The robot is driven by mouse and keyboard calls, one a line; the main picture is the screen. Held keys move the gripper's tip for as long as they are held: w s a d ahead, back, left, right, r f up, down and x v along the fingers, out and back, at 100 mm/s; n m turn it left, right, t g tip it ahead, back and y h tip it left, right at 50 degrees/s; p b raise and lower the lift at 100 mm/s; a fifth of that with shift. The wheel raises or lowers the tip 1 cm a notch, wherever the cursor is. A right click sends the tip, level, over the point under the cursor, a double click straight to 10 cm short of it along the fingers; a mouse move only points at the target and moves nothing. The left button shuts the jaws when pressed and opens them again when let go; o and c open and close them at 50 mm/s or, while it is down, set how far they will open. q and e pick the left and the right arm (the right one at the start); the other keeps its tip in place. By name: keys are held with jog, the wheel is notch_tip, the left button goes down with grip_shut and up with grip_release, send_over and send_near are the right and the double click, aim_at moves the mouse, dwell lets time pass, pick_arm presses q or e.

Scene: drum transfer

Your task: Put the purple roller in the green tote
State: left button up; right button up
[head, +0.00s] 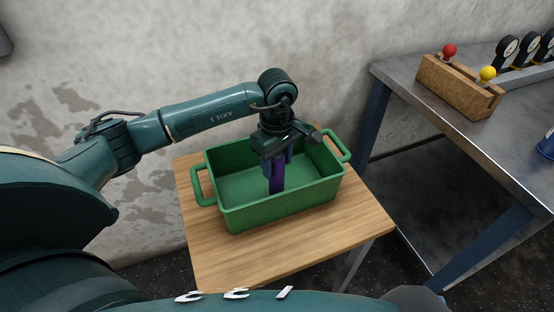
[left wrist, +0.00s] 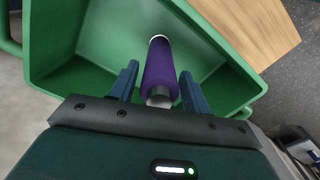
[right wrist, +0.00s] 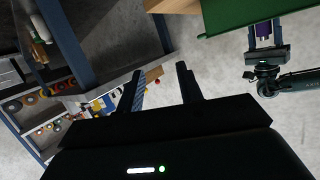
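The purple roller (head: 277,180) is upright between the fingers of my left gripper (head: 276,162), inside the green tote (head: 290,207). Whether the roller's lower end touches the tote floor I cannot tell. My right gripper (right wrist: 160,85) is outside the head view; its own camera shows its fingers apart with nothing between them. The tote's edge also shows there (right wrist: 235,14).
The tote stands on a small wooden table (head: 210,255). To the right is a metal bench (head: 440,150) with a wooden block (head: 458,88) bearing red and yellow knobs, and several gauges behind. A stained wall (head: 170,60) is behind the table.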

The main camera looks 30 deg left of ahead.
pick_arm(q)
jog(key=shift+o, duration=0.9)
